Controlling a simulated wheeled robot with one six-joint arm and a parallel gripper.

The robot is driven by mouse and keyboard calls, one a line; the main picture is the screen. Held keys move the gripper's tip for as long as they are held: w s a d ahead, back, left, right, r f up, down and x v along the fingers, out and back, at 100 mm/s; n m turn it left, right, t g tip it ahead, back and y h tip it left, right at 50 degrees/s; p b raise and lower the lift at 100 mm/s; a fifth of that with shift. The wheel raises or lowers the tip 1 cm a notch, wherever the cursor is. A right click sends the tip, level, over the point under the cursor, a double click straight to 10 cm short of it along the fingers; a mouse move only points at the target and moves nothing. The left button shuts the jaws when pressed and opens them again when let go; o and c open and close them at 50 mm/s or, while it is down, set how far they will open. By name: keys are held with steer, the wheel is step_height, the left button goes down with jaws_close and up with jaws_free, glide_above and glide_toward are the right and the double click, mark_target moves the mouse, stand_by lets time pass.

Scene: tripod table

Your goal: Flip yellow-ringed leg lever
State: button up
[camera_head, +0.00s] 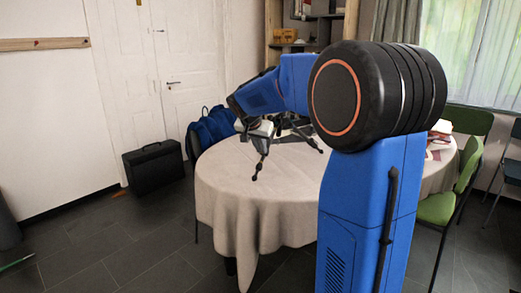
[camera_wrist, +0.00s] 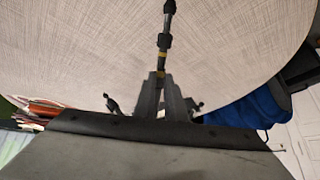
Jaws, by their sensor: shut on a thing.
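The tripod is dark and thin-legged, and its legs (camera_head: 262,165) show above the white-clothed round table (camera_head: 225,195) in the head view. In the wrist view the yellow-ringed leg (camera_wrist: 163,42) runs from top centre down to my gripper (camera_wrist: 161,82). Yellow bands show on it just above and at the fingertips. My two grey fingers are shut on this leg around its lower yellow band. The lever itself is hidden between the fingers. Two other dark leg ends (camera_wrist: 110,103) show left and right of the fingers.
Red and white papers or books (camera_head: 440,132) lie at the table's right side. A blue bag (camera_head: 212,127) is behind the table at left, with a black case (camera_head: 153,167) on the floor. Green chairs (camera_head: 440,207) stand at right. Much of the tabletop is bare.

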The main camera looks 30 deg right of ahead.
steer(key=shift+w+d+r, duration=0.1)
steer(key=shift+d+r, duration=0.1)
steer(key=shift+r, duration=0.4)
jaws_close()
steer(key=shift+w+d+r, duration=0.4)
steer(key=shift+d+r, duration=0.15)
steer(key=shift+r, duration=0.1)
stand_by(1.1)
steer(key=shift+o, duration=1)
jaws_free()
steer(key=v, duration=0.6)
stand_by(0.5)
